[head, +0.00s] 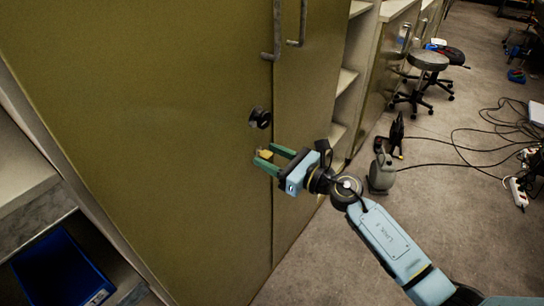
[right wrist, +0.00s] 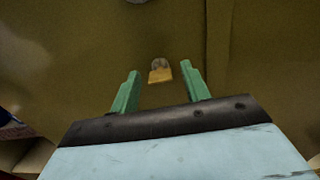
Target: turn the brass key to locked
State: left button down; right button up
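The brass key (head: 267,154) is a small yellow piece on the olive cabinet door (head: 150,110), below a round black fitting (head: 260,118). In the right wrist view the key (right wrist: 160,76) shows at a small grey round lock (right wrist: 159,63). My right gripper (head: 268,158) has green fingers and is open. In the right wrist view its fingertips (right wrist: 162,72) stand to the left and right of the key, with a gap on each side. I cannot tell how deep the key lies between them. My left gripper is not in view.
Grey bar handles (head: 277,30) stick out from the cabinet above the black fitting. Open shelves (head: 345,80) stand to the right. A stool (head: 428,62), a grey object (head: 381,172) and cables (head: 470,150) are on the floor. A blue bin (head: 62,270) sits at lower left.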

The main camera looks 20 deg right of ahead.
jog(key=c, duration=0.9)
